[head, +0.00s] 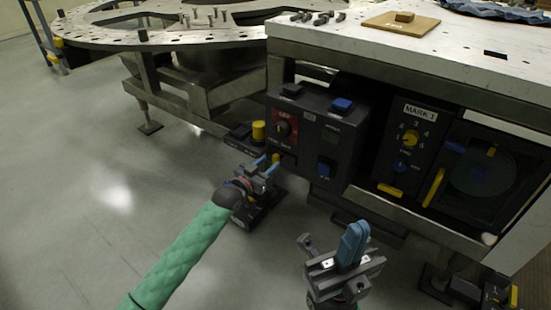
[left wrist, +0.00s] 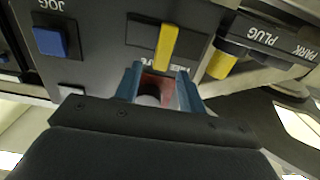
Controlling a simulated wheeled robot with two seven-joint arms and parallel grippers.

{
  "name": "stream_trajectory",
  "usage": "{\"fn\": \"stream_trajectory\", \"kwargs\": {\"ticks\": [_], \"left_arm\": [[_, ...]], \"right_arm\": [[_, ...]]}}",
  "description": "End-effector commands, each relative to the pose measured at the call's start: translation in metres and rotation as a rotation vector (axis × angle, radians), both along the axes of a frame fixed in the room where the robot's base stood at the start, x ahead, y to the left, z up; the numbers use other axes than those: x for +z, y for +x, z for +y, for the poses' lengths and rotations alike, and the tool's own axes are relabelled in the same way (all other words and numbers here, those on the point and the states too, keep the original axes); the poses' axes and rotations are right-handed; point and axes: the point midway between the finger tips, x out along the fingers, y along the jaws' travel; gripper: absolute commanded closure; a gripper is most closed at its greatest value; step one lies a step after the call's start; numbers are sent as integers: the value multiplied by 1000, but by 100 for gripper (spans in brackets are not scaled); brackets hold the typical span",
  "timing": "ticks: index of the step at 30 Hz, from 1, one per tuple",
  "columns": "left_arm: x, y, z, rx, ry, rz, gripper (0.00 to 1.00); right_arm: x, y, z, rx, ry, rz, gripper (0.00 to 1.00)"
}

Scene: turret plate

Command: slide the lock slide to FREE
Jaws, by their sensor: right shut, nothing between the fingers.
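The yellow handle of the lock slide (left wrist: 167,46) stands out from a dark slotted plate on the control box in the left wrist view. Its lower end lies between the fingertips of my left gripper (left wrist: 159,72), which are apart on either side; I cannot tell whether they touch it. Lettering below the plate is partly hidden, so the slide's setting is unclear. In the head view my left gripper (head: 267,162) is at the lower left of the control box (head: 322,128). My right gripper (head: 353,243) is shut and empty, in front of the bench.
A yellow plug (left wrist: 220,63) by the PARK PLUG label is close right of the handle in the left wrist view. A blue JOG button (left wrist: 50,42) is at left. A MARK 1 panel (head: 408,145) is right of the box. Open floor (head: 100,190) lies left.

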Motion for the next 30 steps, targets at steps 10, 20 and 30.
{"fn": "stream_trajectory", "kwargs": {"ticks": [10, 20, 30], "left_arm": [[0, 36, -25, 1, 0, -1, 60], [0, 41, -29, 1, 1, -1, 60], [0, 41, -29, 1, 1, 0, 100]], "right_arm": [[-5, 1, 2, 20, 11, -3, 100], [-4, 1, 2, 24, 12, -6, 100], [-4, 1, 3, 24, 12, -5, 100]]}}
